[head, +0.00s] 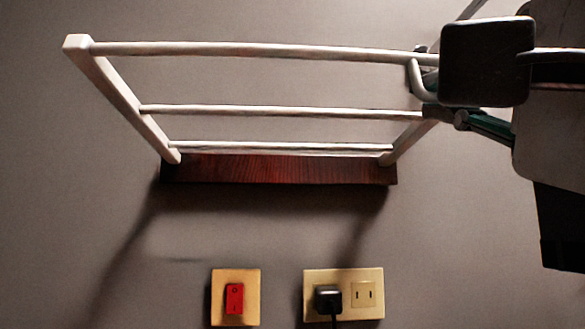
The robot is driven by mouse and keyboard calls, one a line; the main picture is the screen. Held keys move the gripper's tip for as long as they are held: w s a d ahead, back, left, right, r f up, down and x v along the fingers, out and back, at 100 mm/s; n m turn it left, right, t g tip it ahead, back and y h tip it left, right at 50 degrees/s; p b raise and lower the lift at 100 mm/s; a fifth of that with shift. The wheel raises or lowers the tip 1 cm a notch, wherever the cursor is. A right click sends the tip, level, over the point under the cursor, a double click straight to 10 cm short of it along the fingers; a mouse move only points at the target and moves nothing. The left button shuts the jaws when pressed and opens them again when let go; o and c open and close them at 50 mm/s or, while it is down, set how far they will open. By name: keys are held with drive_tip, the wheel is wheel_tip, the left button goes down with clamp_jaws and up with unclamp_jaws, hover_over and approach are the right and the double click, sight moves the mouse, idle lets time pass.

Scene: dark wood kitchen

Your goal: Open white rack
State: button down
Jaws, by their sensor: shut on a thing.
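The white rack (250,50) is fixed to the wall above the outlets. Its frame sticks out from a dark red-brown wooden mount (280,169), with several white bars between two side arms. The left side arm (115,90) is in full view; the right one is partly hidden behind my gripper. My gripper (432,88) is at the right end of the rack and is shut on it, near the front bar and right side arm. The exact contact is hidden by the dark block and links of my gripper.
Below the rack, a plate with a red switch (235,298) and an outlet plate (366,279) with a black plug (328,299) sit on the grey wall (80,220). The space left of the rack is clear. My arm fills the right side.

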drive_tip(key=shift+s+a+f, duration=0.1)
drive_tip(key=shift+a+f, duration=0.25)
drive_tip(key=shift+f, duration=0.05)
drive_tip(key=shift+d+f+t+b, duration=0.1)
drive_tip(key=shift+f+t+b, duration=0.7)
drive_tip(key=shift+f+b, duration=0.4)
drive_tip(key=shift+r, duration=0.1)
drive_tip(key=c, duration=1.8)
unclamp_jaws()
